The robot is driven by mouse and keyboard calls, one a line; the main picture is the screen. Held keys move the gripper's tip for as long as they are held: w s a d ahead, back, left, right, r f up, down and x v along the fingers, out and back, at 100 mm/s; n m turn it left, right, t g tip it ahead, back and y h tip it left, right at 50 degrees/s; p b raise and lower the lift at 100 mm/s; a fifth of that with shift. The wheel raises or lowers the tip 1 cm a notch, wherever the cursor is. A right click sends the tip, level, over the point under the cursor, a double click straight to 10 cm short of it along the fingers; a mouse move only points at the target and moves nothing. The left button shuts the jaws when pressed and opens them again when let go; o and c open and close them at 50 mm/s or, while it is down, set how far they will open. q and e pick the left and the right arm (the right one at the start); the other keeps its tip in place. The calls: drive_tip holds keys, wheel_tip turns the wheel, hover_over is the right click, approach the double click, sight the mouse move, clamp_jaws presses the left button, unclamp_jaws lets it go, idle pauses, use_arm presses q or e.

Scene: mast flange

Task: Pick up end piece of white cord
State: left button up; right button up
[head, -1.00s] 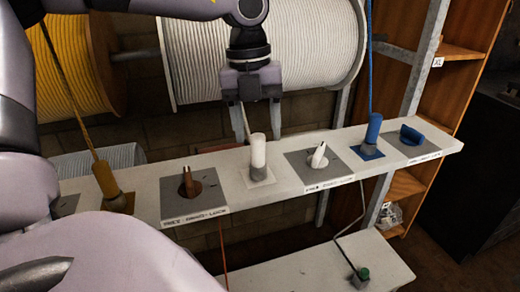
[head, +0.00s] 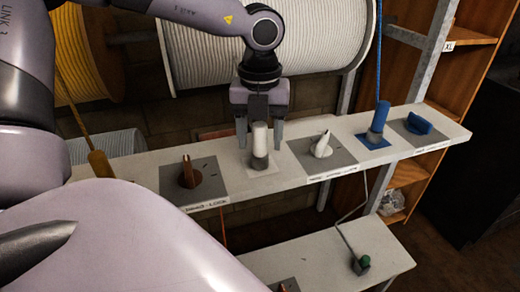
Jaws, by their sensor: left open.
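The white cord's end piece (head: 260,140) is a white cylinder with a grey lower part. It stands upright on a pale square plate on the shelf board. My left gripper (head: 261,140) is open, pointing down, with one finger on each side of the end piece. I cannot tell whether the fingers touch it. The white cord is wound on a large spool (head: 270,50) behind; the cord's run to the end piece is hidden by my gripper. My right gripper is not in view.
On the shelf board (head: 140,170) stand a brown cleat (head: 188,172), a white cleat (head: 322,146), a blue end piece (head: 379,118), a blue cleat (head: 418,124) and a yellow end piece (head: 100,163). A lower bench (head: 320,262) is below. A wooden shelf unit stands at right.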

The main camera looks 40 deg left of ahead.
use_arm(q)
clamp_jaws()
drive_tip(key=shift+r, duration=0.1)
